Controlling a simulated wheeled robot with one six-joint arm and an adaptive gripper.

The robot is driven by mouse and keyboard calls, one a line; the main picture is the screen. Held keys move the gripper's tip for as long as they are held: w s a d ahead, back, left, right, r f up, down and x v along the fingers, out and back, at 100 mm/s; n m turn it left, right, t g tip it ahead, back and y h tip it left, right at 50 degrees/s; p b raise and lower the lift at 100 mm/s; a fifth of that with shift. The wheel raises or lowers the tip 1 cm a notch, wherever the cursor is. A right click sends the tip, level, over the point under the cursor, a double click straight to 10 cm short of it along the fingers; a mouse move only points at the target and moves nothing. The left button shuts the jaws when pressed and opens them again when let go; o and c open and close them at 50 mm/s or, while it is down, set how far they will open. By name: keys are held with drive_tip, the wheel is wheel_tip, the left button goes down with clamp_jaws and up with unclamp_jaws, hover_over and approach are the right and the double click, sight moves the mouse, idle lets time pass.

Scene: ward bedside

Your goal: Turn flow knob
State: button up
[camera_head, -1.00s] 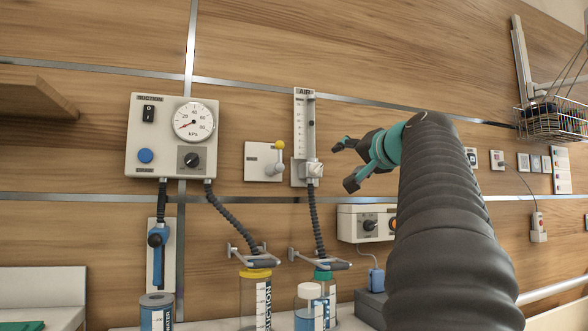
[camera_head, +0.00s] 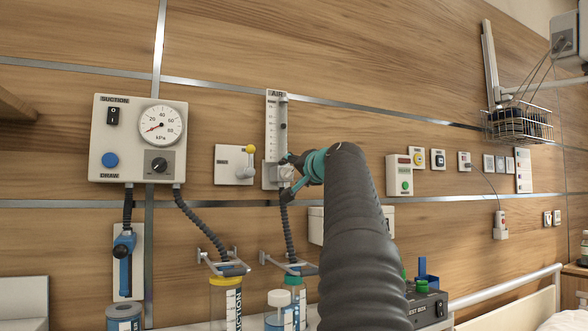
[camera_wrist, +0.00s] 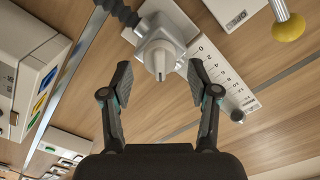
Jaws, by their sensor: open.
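The flow knob (camera_head: 286,173) is a pale round knob at the foot of the AIR flowmeter (camera_head: 276,130) on the wall. The wrist view shows the knob (camera_wrist: 158,56) at top centre with a pointed nub facing me. My gripper (camera_wrist: 158,76) is open and empty, one finger to each side of the knob, with gaps visible. In the head view, my gripper (camera_head: 288,178) is right at the knob, fingers above and below, partly hiding it. Contact cannot be told there. The flowmeter scale (camera_wrist: 216,72) runs off to the right in the wrist view.
A yellow-tipped lever (camera_head: 250,149) on a plate is just left of the flowmeter. The SUCTION panel (camera_head: 137,138) is farther left. A dark hose (camera_head: 287,232) hangs below the knob towards jars (camera_head: 294,284). Small wall panels (camera_head: 399,175) are to the right.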

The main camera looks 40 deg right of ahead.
drive_tip(key=c, duration=1.1)
drive_tip(key=shift+m, duration=1.5)
drive_tip(key=shift+c, duration=0.2)
drive_tip(key=o, duration=1.1)
drive_tip(key=shift+f, duration=0.1)
drive_tip(key=shift+o, duration=0.2)
drive_tip(key=v, duration=1.2)
